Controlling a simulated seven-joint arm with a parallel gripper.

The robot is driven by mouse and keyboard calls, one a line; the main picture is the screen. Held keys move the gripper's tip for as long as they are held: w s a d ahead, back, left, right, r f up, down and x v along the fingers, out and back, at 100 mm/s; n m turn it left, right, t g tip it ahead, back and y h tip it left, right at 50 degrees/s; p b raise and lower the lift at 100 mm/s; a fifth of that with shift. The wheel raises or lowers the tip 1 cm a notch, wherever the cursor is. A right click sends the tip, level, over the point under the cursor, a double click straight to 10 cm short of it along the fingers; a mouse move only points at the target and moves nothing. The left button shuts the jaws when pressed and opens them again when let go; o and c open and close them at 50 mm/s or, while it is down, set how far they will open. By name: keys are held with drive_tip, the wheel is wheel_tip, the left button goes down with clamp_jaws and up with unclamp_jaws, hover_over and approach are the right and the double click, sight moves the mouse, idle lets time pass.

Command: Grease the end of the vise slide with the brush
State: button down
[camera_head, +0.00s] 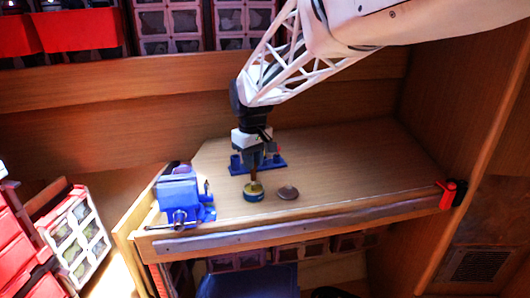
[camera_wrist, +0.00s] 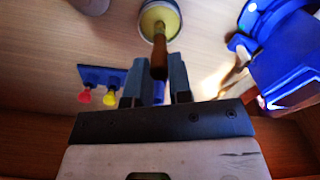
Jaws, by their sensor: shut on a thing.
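My gripper (camera_head: 254,162) points down over the bench and is shut on a brush (camera_head: 254,177) with a brown handle. In the wrist view the handle (camera_wrist: 159,52) runs from between the fingers (camera_wrist: 157,78) to a round tin (camera_wrist: 147,17) of yellow grease. The brush's lower end is over or in the tin (camera_head: 254,196); I cannot tell if it touches the grease. The blue vise (camera_head: 179,193) stands left of the tin, at the bench's front left. It also shows at the right of the wrist view (camera_wrist: 285,50). The end of its slide is not clear.
A dark round lid (camera_head: 288,193) lies right of the tin. A blue holder (camera_head: 270,163) stands behind; red (camera_wrist: 84,97) and yellow (camera_wrist: 109,98) tips show on it. A red clamp (camera_head: 447,195) is at the front right edge. The bench's right half (camera_head: 360,170) is clear.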

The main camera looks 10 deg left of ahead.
drive_tip(key=shift+r, duration=3.45)
drive_tip(key=w+d+r+m, duration=0.3)
drive_tip(key=w+d+r, duration=0.2)
drive_tip(key=w+d, duration=0.3)
drive_tip(key=w+d+r+m, duration=0.3)
drive_tip(key=w+d+r, duration=0.3)
drive_tip(key=d, duration=0.5)
drive_tip(key=w+d+r+m, duration=0.3)
drive_tip(key=w+d+r, duration=0.3)
drive_tip(key=w+d, duration=0.3)
drive_tip(key=shift+w+d, duration=0.35)
drive_tip(key=shift+d, duration=0.2)
drive_tip(key=shift+a, duration=0.15)
